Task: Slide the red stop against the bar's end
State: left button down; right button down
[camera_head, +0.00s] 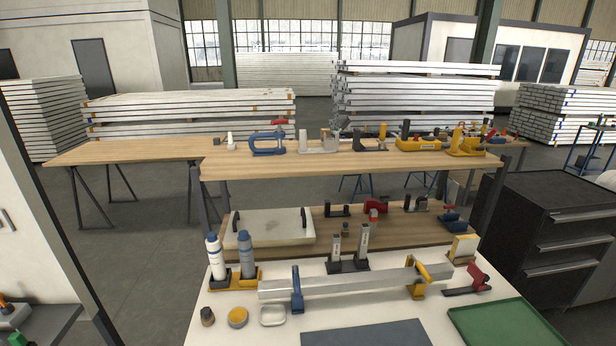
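A long silver-grey bar (350,282) lies across the white table top, sloping up slightly to the right in the camera_head view. A blue clamp (297,290) stands at it near its left end, and a yellow clamp (418,289) sits at it near its right end. The red stop (478,276), on a dark base, stands just right of the bar's right end. A gap shows between the stop and the bar end. Neither of my grippers is in view.
On the white table (225,320) stand two bottles in a yellow holder (245,282), grey upright blocks (362,245), small round tins (237,317), a blue-grey mat (367,334) and a green tray (505,325). A wooden bench with tools (340,168) stands behind. A black drawer cabinet (550,230) is at right.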

aim_at(480, 278)
jog(key=z, duration=1.35)
jog(key=i, duration=0.05)
